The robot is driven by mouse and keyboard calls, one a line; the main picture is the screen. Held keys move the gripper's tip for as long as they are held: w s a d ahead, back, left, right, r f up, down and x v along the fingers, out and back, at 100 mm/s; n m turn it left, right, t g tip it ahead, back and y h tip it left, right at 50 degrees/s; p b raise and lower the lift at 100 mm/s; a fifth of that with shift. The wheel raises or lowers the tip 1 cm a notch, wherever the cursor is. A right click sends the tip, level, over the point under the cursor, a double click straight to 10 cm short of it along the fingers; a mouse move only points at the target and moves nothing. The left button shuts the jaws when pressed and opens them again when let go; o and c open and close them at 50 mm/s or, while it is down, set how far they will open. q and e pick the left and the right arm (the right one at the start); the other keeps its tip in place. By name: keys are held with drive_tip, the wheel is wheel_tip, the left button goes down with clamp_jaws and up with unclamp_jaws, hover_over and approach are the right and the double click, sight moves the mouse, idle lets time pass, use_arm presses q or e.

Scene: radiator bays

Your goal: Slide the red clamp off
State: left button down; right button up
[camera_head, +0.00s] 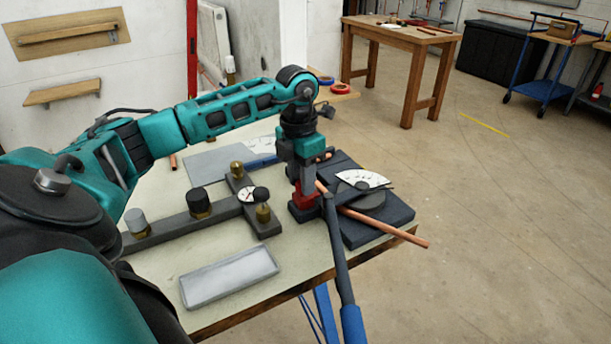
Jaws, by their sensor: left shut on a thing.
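The red clamp (298,203) is at the left end of the dark bending block (388,225), low and partly hidden by my gripper. My left gripper (304,184) comes down from above and is shut on the red clamp. A copper pipe (395,231) runs across the block from beside the clamp and sticks out past its right edge. A pale fan-shaped scale (362,179) lies on the block. A dark lever with a blue grip (352,323) reaches from near the clamp over the table's front edge. My right gripper is not in view.
A dark manifold with knobs and a gauge (247,194) stands left of the block. An empty grey tray (229,277) lies in front on the worktable (190,263). A grey plate (215,163) lies behind.

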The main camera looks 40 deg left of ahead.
sight(298, 181)
use_arm(q)
drive_tip(key=c, duration=0.8)
unclamp_jaws()
drive_tip(key=shift+s, duration=0.2)
drive_tip(key=shift+r, duration=0.1)
wheel_tip(298, 181, up, 13)
drive_tip(key=shift+a+p, duration=0.35)
drive_tip(key=shift+p, duration=0.05)
